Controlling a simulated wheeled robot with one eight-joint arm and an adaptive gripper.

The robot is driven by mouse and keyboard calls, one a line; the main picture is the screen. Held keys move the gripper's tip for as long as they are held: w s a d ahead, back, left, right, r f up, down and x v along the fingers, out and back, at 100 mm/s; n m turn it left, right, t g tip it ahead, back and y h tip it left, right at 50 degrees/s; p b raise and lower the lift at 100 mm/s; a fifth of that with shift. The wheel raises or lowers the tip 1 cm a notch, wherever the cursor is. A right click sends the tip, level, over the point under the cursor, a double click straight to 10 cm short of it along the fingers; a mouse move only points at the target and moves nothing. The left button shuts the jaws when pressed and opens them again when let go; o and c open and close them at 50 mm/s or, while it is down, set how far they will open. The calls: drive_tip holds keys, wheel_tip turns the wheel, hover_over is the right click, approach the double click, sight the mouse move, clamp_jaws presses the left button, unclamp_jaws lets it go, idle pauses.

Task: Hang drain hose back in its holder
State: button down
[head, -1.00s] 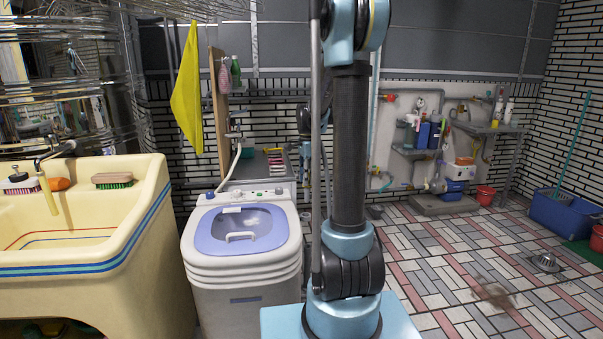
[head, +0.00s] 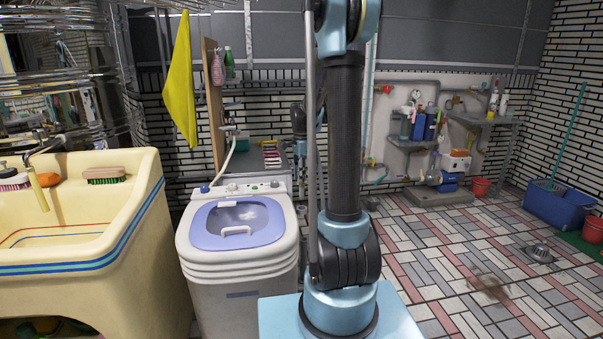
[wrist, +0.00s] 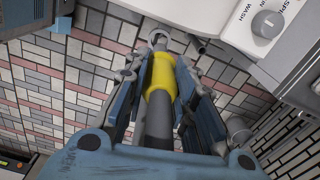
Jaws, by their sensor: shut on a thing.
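In the wrist view, my gripper (wrist: 160,88) is shut on the drain hose, with its blue-grey fingers on either side of a yellow band (wrist: 159,78). The dark grey drain hose (wrist: 158,128) runs from the band back toward the wrist, and its other end reaches up toward a pale ring-like piece by the white machine's edge. I cannot tell whether that piece is the holder. The washing machine (head: 237,240) stands left of my arm in the head view, and its knob panel (wrist: 268,24) shows at top right in the wrist view. In the head view my arm largely hides the gripper and hose.
A cream sink (head: 120,225) stands left of the machine. A yellow cloth (head: 181,85) hangs above. A grey shelf (head: 262,158) lies behind the machine. The tiled floor (head: 440,260) to the right is mostly clear, with a blue tub (head: 556,207) near the right wall.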

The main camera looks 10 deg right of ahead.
drive_tip(key=shift+f, duration=1.5)
drive_tip(key=shift+f, duration=4.1)
idle(0.8)
drive_tip(key=c, duration=1.2)
unclamp_jaws()
drive_tip(key=shift+c, duration=0.2)
drive_tip(key=shift+r, duration=0.1)
wheel_tip(320, 180, up, 12)
drive_tip(key=shift+f, duration=0.1)
